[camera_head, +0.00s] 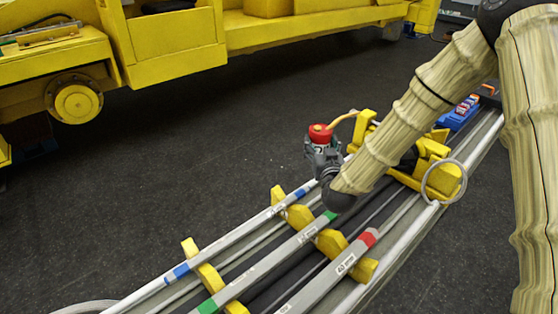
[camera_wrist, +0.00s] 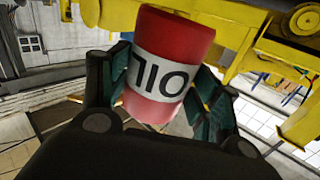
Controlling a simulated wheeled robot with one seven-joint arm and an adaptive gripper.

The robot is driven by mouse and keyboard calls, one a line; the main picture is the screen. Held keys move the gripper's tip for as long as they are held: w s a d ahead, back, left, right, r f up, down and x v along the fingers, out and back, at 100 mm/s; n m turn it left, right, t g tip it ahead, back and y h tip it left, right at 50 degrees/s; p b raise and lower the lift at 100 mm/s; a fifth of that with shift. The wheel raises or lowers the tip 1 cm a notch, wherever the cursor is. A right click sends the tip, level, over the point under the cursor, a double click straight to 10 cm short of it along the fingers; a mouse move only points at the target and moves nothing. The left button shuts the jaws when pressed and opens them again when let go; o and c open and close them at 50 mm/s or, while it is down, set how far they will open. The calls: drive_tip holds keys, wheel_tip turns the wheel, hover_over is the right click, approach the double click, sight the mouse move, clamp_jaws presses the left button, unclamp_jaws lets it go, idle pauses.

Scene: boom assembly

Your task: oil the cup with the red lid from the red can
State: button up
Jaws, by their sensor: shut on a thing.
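The red can (camera_head: 320,133) is in my gripper (camera_head: 323,155), above the far-left edge of the boom assembly in the head view. Its thin tan spout (camera_head: 343,118) points right, toward a yellow bracket. In the wrist view the can (camera_wrist: 170,65) shows a white band reading OIL and sits tilted between the two dark fingers of my gripper (camera_wrist: 160,85). The fingers are shut on its sides. I cannot make out the cup with the red lid in either view; my arm covers part of the assembly.
The boom assembly has grey rails (camera_head: 255,268) with blue, green and red bands, held by yellow cross brackets (camera_head: 207,278). A yellow block with a metal ring (camera_head: 443,180) stands right of my arm. A blue tray (camera_head: 458,116) lies beyond. Dark floor (camera_head: 200,140) is clear; a yellow machine stands behind.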

drive_tip(key=w+a+f+m+g+y+b, duration=0.1)
drive_tip(key=w+a+f+m+y+b, duration=0.15)
drive_tip(key=f, duration=0.35)
drive_tip(key=w+a+f+m+g+y+b, duration=0.1)
drive_tip(key=a+f+m+y+b, duration=0.15)
drive_tip(key=f, duration=0.25)
drive_tip(key=shift+w+d+r+m+g+p, duration=0.15)
drive_tip(key=shift+d+r+m, duration=0.3)
drive_tip(key=shift+r+m, duration=0.25)
drive_tip(key=shift+w+d+r+m+g+p, duration=0.1)
drive_tip(key=shift+d+r+m, duration=0.45)
drive_tip(key=shift+r, duration=0.15)
drive_tip(key=shift+w+d+r+m+g+p, duration=0.15)
drive_tip(key=shift+d+r+m, duration=0.25)
drive_tip(key=shift+r+m, duration=0.3)
drive_tip(key=shift+s, duration=0.1)
